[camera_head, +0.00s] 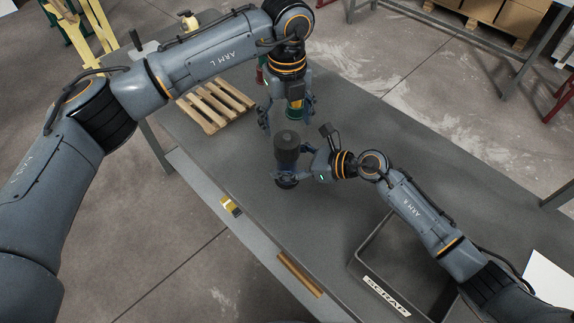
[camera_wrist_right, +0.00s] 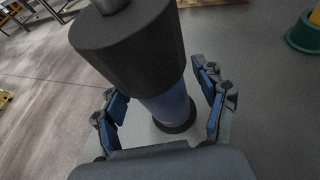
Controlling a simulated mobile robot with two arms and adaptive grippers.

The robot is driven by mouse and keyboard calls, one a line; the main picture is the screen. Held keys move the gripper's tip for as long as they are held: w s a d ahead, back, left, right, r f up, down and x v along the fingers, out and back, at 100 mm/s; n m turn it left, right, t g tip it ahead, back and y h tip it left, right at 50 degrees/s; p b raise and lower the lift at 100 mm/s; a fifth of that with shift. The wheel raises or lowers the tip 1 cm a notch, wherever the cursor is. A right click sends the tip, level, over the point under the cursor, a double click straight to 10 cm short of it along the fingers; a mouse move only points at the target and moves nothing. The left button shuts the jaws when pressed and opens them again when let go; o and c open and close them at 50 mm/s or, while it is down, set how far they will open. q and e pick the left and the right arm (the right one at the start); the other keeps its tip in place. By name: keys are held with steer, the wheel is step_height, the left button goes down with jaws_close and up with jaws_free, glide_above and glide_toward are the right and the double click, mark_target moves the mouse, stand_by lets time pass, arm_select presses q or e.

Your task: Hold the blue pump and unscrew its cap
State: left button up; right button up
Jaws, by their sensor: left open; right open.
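The blue pump (camera_wrist_right: 168,108) stands upright on the grey table, with its wide dark cap (camera_wrist_right: 130,45) on top. In the head view, the pump's dark cap (camera_head: 287,140) is at the middle of the table. My right gripper (camera_head: 291,172) reaches in from the right, low around the pump's body. In the wrist view, my right gripper's fingers (camera_wrist_right: 165,95) are open, one on each side of the body; I cannot tell whether they touch it. My left gripper (camera_head: 284,116) is open, pointing down above and slightly behind the cap, apart from it.
A green and yellow object (camera_head: 295,107) stands behind the left gripper. A wooden pallet (camera_head: 216,104) lies at the back left. A grey bin labelled SCRAP (camera_head: 386,296) is at the front right. The table is clear to the right of the pump.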

jaws_close()
stand_by(0.3)
